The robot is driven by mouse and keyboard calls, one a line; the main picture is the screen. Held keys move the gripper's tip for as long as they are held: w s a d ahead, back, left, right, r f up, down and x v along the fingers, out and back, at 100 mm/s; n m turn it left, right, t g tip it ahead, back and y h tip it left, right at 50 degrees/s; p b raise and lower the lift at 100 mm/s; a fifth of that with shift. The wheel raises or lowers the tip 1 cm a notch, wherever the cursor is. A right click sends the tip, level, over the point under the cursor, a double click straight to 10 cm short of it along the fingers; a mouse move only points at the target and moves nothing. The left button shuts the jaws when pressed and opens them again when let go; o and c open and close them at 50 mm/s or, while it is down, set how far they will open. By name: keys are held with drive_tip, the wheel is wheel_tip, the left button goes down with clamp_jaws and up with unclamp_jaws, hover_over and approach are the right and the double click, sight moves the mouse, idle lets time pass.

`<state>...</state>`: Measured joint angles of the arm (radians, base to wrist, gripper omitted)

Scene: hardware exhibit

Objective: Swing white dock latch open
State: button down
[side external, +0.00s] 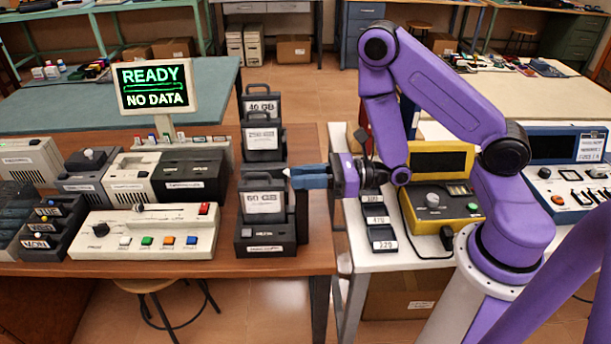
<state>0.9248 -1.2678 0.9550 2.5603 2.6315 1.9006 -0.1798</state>
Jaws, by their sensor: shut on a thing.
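My gripper (291,177) reaches in from the right with its blue fingers pointing left. The fingers are shut on a small white piece (287,172) at their tips, which looks like the white dock latch; it is very small and mostly covered by the fingers. The piece is at the right edge of the black dock (265,237), which stands near the right edge of the wooden table. A grey cartridge labelled 60 GB (262,203) stands upright in this dock, just left of the fingertips.
More black docks with cartridges, one labelled 40 GB (261,106), stand behind. A control panel (150,232) and a screen reading READY, NO DATA (156,87) are to the left. A yellow device (441,205) and small labelled black blocks (380,238) sit on the white table, right.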

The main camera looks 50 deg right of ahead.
drive_tip(key=shift+t, duration=0.3)
idle(0.5)
drive_tip(key=c, duration=1.1)
unclamp_jaws()
drive_tip(key=shift+d+n+g+y, duration=0.15)
drive_tip(key=shift+n+g+y, duration=0.55)
drive_tip(key=shift+g, duration=0.3)
drive_tip(key=shift+d+n+g+y, duration=0.15)
drive_tip(key=shift+n+g+y, duration=0.5)
drive_tip(key=shift+g, duration=0.35)
